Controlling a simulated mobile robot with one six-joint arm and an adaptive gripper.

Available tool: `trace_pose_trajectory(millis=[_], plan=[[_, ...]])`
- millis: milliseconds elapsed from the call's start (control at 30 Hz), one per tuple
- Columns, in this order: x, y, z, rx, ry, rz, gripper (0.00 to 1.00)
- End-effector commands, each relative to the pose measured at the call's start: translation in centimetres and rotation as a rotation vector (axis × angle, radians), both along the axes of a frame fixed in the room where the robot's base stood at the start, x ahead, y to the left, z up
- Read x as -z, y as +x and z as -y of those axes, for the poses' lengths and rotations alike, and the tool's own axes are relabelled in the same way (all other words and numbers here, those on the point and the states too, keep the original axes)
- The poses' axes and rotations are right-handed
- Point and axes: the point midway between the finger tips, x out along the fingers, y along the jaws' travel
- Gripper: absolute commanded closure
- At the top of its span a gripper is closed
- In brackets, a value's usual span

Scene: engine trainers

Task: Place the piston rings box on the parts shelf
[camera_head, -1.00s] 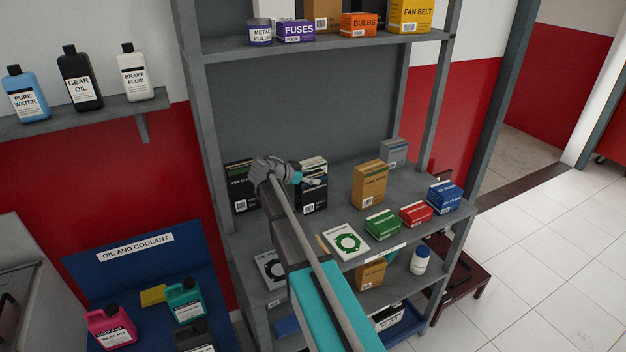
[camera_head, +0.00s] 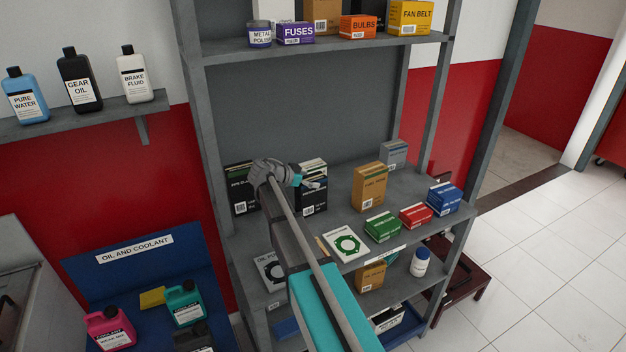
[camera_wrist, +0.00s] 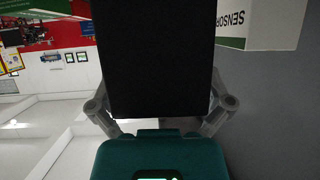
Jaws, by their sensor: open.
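I cannot read a piston rings label on any box. My gripper (camera_head: 308,181) is over the middle shelf of the grey rack (camera_head: 338,193), at a black box (camera_head: 313,200) with a white label. In the wrist view a plain black box face (camera_wrist: 155,60) fills the space between my open fingers (camera_wrist: 162,108). I cannot tell whether the fingers touch it. My arm hides part of the shelf and the boxes near it.
A white and green sensor box (camera_wrist: 262,22) stands close beside the black box. Another dark box (camera_head: 240,188) is to the left. An orange-brown box (camera_head: 369,187), a green box (camera_head: 383,227), a red box (camera_head: 415,216) and a blue box (camera_head: 444,198) stand to the right.

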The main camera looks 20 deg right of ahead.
Motion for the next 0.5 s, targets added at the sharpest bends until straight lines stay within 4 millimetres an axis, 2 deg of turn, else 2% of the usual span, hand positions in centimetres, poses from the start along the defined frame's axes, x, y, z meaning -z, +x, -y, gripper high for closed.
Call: trace_pose_trajectory(millis=[167, 500], plan=[[-0.7, -0.1, -0.8, -0.002, 0.0, 0.0, 0.0], [-2.7, -0.5, -4.6, -0.002, 0.0, 0.0, 0.0]])
